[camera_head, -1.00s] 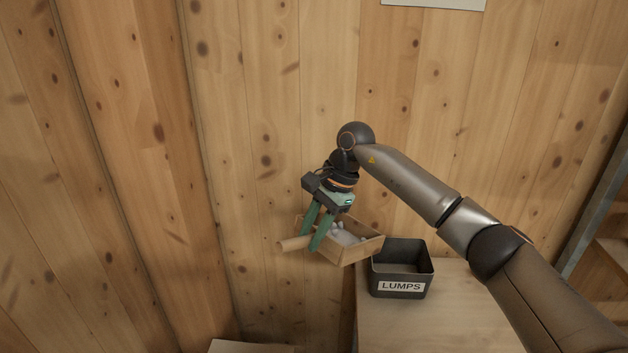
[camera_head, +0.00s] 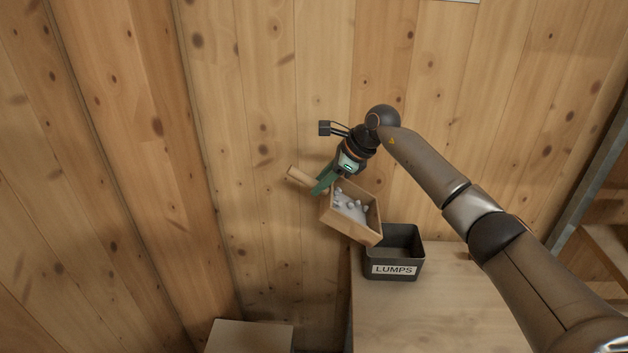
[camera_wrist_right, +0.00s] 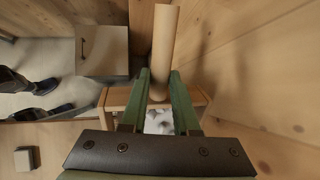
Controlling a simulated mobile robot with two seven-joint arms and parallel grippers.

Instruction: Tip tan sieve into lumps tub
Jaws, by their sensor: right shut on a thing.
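The tan sieve (camera_head: 351,230) is a square wooden box with a round handle (camera_head: 304,180) and several pale lumps inside. It is tilted, its lower right corner at the rim of the dark lumps tub (camera_head: 405,270), with the lumps still in it. My right gripper (camera_head: 321,189) is shut on the sieve's handle. In the right wrist view the handle (camera_wrist_right: 163,50) runs between the green fingers, with pale lumps (camera_wrist_right: 159,121) behind. The tub has a white "LUMPS" label and stands on a wooden surface. My left gripper is not in view.
The tub's wooden worktop (camera_head: 430,310) is clear to the right and in front. A lower pale box top (camera_head: 248,337) is at the bottom left. A plank wall (camera_head: 270,90) stands close behind the arm. Wooden shelving (camera_head: 606,240) is at the right edge.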

